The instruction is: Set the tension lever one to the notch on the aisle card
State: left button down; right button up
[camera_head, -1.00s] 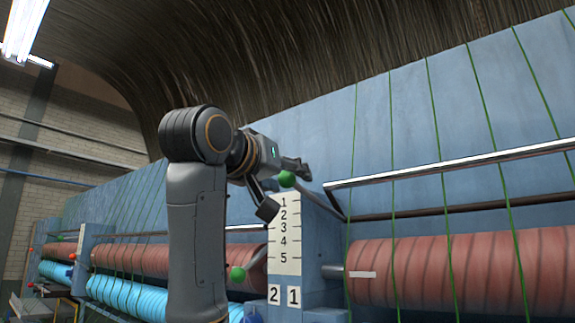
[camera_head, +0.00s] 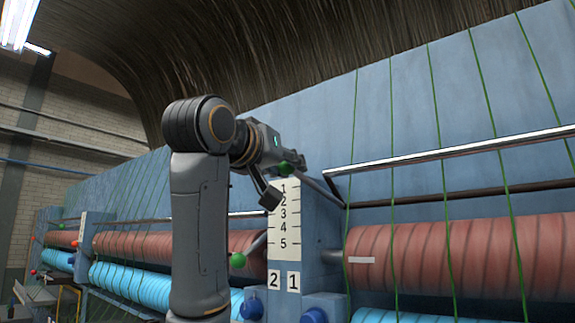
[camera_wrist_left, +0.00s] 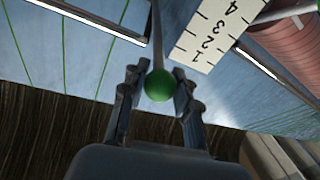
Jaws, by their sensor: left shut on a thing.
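My left gripper (camera_head: 296,167) is shut on the green ball knob (camera_wrist_left: 159,85) of a lever at the top of the white numbered scale (camera_head: 285,217). The knob also shows in the head view (camera_head: 286,168), just above the mark 1. The lever's rod runs down to the right from it, on the side of the plate 1 (camera_head: 293,281). A second lever's green knob (camera_head: 237,260) hangs low on the left, near the mark 5 and the plate 2 (camera_head: 274,280). I cannot make out an aisle card. My right gripper is not in view.
Red rolls (camera_head: 430,262) and cyan rolls (camera_head: 125,283) lie either side of the blue post. A metal rail (camera_head: 450,150) runs to the right of the lever. Thin green strands cross the blue panels. Blue knobs (camera_head: 252,308) sit below the plates.

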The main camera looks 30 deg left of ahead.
pick_arm(q)
notch_tip(320, 180, down, 13)
jog(key=w+n+t+y+b, duration=0.1)
jog(key=t+b, duration=0.4)
jog(key=b, duration=1.3)
jog(key=shift+t, duration=0.3)
jog(key=shift+f, duration=0.1)
jog(key=c, duration=1.2)
grip_release()
jog(key=shift+o, duration=1.1)
jog(key=shift+s, duration=0.1)
